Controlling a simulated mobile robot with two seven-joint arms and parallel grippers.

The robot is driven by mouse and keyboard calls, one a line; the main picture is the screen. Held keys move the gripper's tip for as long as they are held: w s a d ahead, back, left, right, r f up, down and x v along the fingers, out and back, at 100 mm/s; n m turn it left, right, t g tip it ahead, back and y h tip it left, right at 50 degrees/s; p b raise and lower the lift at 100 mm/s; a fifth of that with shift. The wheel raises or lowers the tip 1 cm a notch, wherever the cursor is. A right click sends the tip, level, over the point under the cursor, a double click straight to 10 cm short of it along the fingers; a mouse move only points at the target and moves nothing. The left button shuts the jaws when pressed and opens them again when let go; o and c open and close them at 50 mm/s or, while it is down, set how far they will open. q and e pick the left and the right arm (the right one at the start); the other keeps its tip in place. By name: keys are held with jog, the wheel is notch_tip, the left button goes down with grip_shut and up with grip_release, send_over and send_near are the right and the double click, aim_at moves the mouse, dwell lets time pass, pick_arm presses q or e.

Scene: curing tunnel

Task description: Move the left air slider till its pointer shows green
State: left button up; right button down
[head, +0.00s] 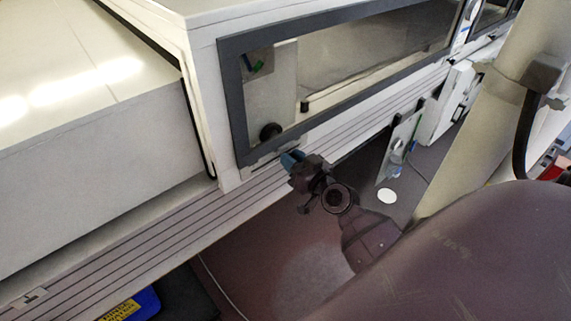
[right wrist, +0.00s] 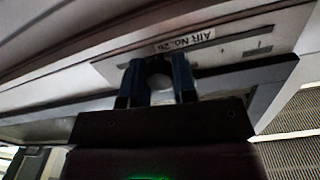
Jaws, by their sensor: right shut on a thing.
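My right gripper (head: 291,159) is at the pale machine's side, just below the left end of the dark-framed window. In the right wrist view its two blue fingers (right wrist: 158,82) are shut on a round slider knob (right wrist: 158,70), which they partly hide. The knob sits on a pale plate (right wrist: 232,55) with a slot and a label reading roughly "AIR No. 2" (right wrist: 186,42); the last character is unclear. Small green and blue marks (head: 258,63) show behind the window; I cannot tell a pointer's reading. My left gripper is not in view.
The window's dark frame (head: 237,110) runs just above the gripper. A dark round part (head: 270,131) shows inside the glass. A grooved ledge (head: 130,238) runs along the machine. A panel (head: 400,145) and white box (head: 446,103) stand to the right.

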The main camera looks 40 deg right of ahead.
jog(key=shift+d, duration=0.5)
jog(key=c, duration=0.9)
grip_release()
